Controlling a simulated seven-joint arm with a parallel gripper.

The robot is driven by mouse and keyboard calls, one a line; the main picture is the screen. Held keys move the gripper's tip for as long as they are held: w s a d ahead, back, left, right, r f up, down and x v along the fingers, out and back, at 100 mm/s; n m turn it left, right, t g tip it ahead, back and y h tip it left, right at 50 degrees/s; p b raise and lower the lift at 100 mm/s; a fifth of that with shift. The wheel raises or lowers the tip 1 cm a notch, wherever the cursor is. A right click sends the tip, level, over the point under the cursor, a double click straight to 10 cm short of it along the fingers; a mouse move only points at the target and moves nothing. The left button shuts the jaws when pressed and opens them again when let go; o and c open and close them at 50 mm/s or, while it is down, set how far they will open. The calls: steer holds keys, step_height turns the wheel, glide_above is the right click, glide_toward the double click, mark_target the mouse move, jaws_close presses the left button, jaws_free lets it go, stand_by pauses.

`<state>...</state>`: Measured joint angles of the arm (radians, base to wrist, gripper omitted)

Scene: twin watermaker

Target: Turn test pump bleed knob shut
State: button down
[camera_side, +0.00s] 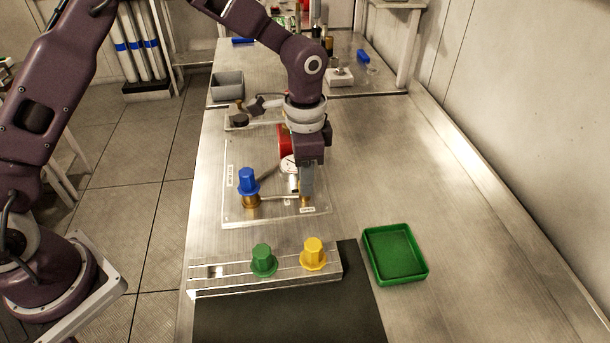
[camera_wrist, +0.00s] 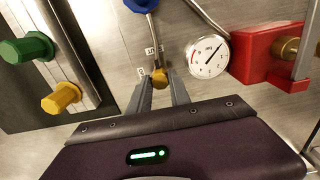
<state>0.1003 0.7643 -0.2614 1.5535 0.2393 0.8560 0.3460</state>
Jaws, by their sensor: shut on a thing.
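My gripper (camera_side: 306,196) points down over the right front part of the test pump plate (camera_side: 238,212). In the wrist view its two fingers (camera_wrist: 160,84) are shut on a small brass knob (camera_wrist: 160,75), the bleed knob, beside a small label. In the side view the knob (camera_side: 305,202) is mostly hidden by the fingers. A blue knob (camera_side: 248,181) stands on a brass fitting at the plate's left. The pressure gauge (camera_wrist: 208,56) has a white face, and its needle points to the upper right. The red pump block (camera_wrist: 262,55) is next to it.
A rail with a green knob (camera_side: 263,260) and a yellow knob (camera_side: 313,254) lies in front, by a dark mat (camera_side: 290,312). A green tray (camera_side: 395,254) is at the right. A grey bin (camera_side: 227,86) stands behind. The bench's right side is clear.

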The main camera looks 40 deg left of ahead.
stand_by(0.3)
steer(key=c, duration=1.2)
jaws_free()
steer(key=shift+r, duration=0.1)
step_height(320, 180, up, 6)
steer(key=shift+r, duration=0.5)
